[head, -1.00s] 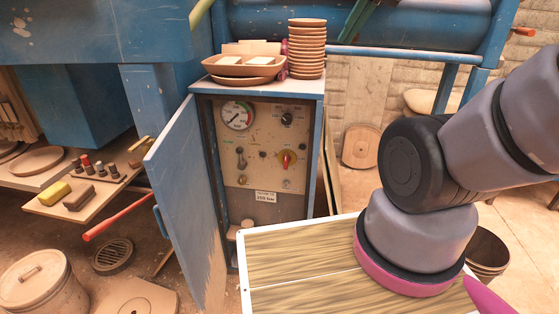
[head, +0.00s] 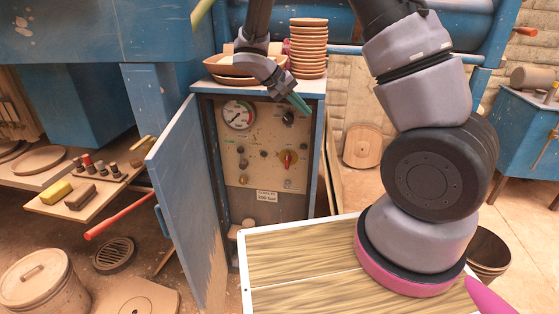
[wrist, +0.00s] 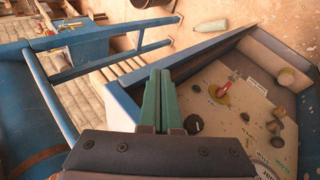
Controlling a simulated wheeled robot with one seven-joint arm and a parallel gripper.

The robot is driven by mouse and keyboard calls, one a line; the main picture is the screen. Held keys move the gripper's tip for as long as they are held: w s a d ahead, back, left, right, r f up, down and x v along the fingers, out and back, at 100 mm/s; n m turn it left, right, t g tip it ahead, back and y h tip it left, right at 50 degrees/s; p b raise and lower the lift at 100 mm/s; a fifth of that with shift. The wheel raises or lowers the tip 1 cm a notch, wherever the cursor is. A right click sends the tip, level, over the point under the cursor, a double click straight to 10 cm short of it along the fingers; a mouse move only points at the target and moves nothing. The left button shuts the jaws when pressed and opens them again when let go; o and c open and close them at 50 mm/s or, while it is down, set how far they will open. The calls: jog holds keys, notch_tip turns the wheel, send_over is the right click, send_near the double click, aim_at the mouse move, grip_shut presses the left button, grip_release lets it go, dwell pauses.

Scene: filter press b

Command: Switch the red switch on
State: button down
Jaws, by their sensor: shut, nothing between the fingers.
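The red switch (head: 288,157), a red handle on a yellow round base, sits on the right side of the beige control panel (head: 262,182) inside the open blue cabinet. The wrist view also shows the red switch (wrist: 221,90), right of my fingers and apart from them. My gripper (head: 301,104) is shut and empty, with green fingers near the cabinet's upper right, above the switch and close to a black knob (head: 287,118). In the wrist view my shut fingers (wrist: 160,76) point up the picture, with the black knob (wrist: 193,124) just to their right.
The blue door (head: 187,205) stands open at left. Stacked bowls (head: 307,48) and a tray (head: 232,68) stand on the cabinet top beside my arm. A pressure gauge (head: 238,115) and small levers share the panel. The space before the panel's lower half is clear.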

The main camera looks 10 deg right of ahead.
jog(key=w+a+f+n+t, duration=0.2)
jog(key=a+f+n+t, duration=0.2)
jog(key=f, duration=0.5)
jog(key=w+a+f+n+t+h, duration=0.1)
jog(key=w+a+f+n+t, duration=0.2)
jog(key=f, duration=0.6)
jog(key=w+a+f+n+t, duration=0.2)
jog(key=a+f+n+t, duration=0.2)
jog(key=a+f+t, duration=0.3)
notch_tip(320, 180, down, 2)
jog(key=shift+w+f+n+h, duration=0.1)
jog(key=shift+w+n+h, duration=0.2)
jog(key=shift+w+h, duration=0.1)
